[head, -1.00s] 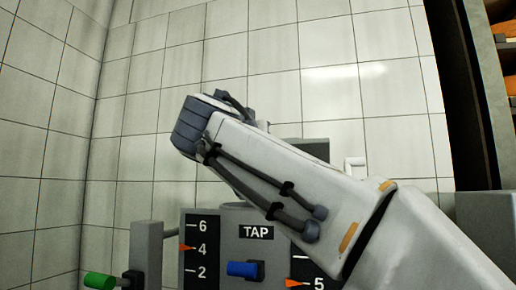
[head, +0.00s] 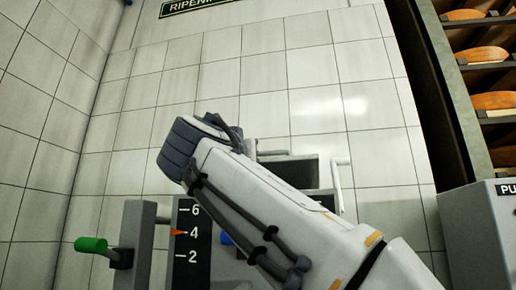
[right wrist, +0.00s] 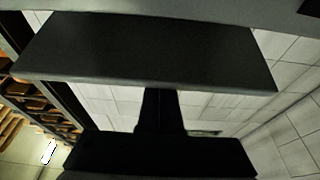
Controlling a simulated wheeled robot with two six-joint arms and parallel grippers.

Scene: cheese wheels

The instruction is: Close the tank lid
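A grey tank-like unit with a black scale panel (head: 187,232) marked 6, 4 and 2 stands low in the head view. Behind my right arm, a dark grey box-like part (head: 288,172) with a pale bar (head: 338,180) at its right shows; I cannot tell whether it is the lid. My right arm crosses in front from the lower right and hides much of the unit. Its gripper is not discernible in the head view. The right wrist view shows a wide dark slab (right wrist: 150,50) and a black stem-like shape (right wrist: 160,112); finger opening is unclear. My left gripper is out of view.
A green-handled lever (head: 92,244) on a grey post stands at the left. A shelf of orange cheese wheels (head: 483,54) and a grey cabinet (head: 482,225) stand at the right. Tiled walls close the back and left.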

